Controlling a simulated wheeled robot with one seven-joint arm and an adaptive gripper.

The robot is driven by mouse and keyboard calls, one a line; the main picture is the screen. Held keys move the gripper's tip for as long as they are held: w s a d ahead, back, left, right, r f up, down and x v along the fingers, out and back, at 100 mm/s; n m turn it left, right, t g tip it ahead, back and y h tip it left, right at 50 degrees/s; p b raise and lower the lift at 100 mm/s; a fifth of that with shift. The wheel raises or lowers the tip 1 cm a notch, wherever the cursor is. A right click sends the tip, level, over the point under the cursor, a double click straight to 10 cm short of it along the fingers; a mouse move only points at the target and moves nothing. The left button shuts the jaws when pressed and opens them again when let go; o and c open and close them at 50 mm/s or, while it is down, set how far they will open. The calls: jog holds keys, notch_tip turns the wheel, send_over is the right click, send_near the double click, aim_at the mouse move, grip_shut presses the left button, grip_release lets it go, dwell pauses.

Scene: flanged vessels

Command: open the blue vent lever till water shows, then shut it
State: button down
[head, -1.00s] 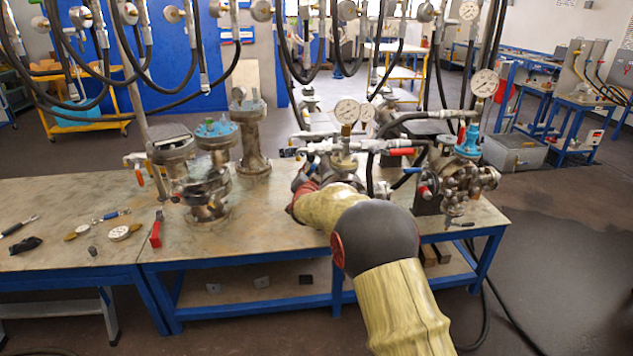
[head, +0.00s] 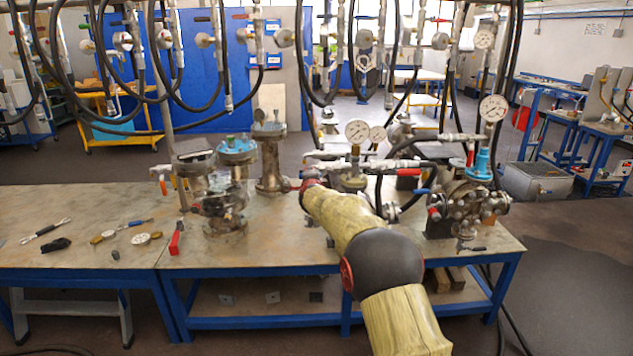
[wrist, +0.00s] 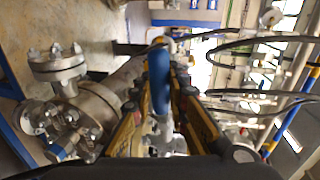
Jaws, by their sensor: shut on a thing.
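The blue vent lever (wrist: 158,82) stands lengthwise between the two yellow-and-black fingers of my gripper (wrist: 166,58) in the wrist view. The gripper is shut on it, with metal fittings just beyond. In the head view my arm reaches over the bench to the middle vessel's pipework (head: 345,178). My arm hides most of that vessel, and the lever and fingertips cannot be made out there. No water can be seen in either view.
A gauge (head: 358,131) rises behind the pipework, with black hoses close by. A flanged vessel with a blue top (head: 480,165) stands to the right, and blue-topped flanged parts (head: 237,150) stand to the left. Loose tools (head: 45,231) lie on the bench's left side.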

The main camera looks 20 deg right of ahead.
jog(key=shift+r+m, duration=0.15)
jog(key=shift+m, duration=0.15)
dwell(0.4)
jog(key=c, duration=1.7)
grip_release()
jog(key=shift+r, duration=0.1)
jog(key=shift+s, duration=0.1)
jog(key=v, duration=1.2)
jog(key=shift+d, duration=0.1)
